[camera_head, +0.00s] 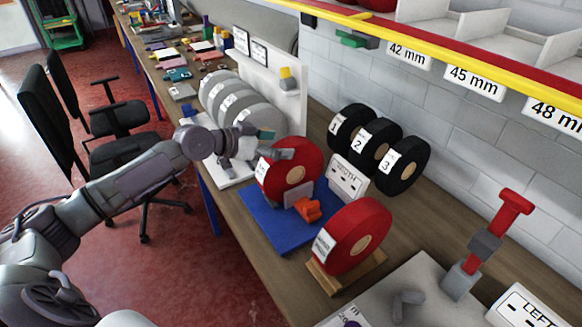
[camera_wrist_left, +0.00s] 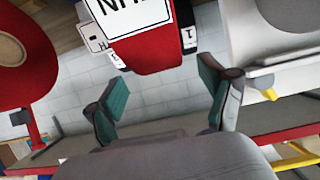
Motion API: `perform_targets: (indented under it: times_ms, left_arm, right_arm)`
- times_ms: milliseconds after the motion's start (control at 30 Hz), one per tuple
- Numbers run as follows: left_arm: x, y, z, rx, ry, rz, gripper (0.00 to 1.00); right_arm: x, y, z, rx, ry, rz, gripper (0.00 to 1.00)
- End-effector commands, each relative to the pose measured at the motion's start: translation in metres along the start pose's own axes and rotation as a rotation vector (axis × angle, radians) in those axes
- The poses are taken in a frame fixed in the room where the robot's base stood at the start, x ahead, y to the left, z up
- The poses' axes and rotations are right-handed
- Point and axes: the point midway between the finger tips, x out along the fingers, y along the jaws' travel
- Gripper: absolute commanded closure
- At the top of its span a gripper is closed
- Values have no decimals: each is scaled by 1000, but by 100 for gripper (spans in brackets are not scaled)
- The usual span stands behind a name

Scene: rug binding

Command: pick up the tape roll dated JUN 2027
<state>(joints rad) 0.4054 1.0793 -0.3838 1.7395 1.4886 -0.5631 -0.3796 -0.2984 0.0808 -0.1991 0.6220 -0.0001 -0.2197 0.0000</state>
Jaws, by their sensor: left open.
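A red tape roll (camera_head: 308,158) stands upright on a blue mat (camera_head: 262,226), with a white label on its left edge. A second red roll (camera_head: 372,226) stands in a wooden cradle nearer to me, also labelled. No date is readable on either label. My left gripper (camera_head: 284,143) is open and empty beside the top left of the first roll. In the left wrist view its fingers (camera_wrist_left: 163,88) are apart, with a red roll (camera_wrist_left: 153,57) ahead of the gap. That roll's large label is cut off at the top edge. My right gripper is not in view.
Several grey rolls (camera_head: 222,92) stand left of the mat. Black rolls (camera_head: 404,165) numbered 1 to 3 stand by the wall. An orange piece (camera_head: 308,210) lies between the red rolls. A red-handled tool (camera_head: 512,207) stands at right. A shelf edge (camera_head: 440,62) overhangs the bench.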

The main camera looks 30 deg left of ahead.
Motion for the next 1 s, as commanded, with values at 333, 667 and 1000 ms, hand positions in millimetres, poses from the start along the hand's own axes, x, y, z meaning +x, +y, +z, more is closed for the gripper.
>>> perform_targets:
  times_ms: [333, 667, 1000]
  left_arm:
    - [44, -1, 2, -2, 1, 0, 19]
    - [47, -1, 4, 0, 0, 0, 30]
    - [46, -1, 4, -1, 0, 0, 87]
  right_arm:
    - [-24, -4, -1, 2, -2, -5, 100]
    - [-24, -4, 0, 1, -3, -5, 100]
    - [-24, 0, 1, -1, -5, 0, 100]
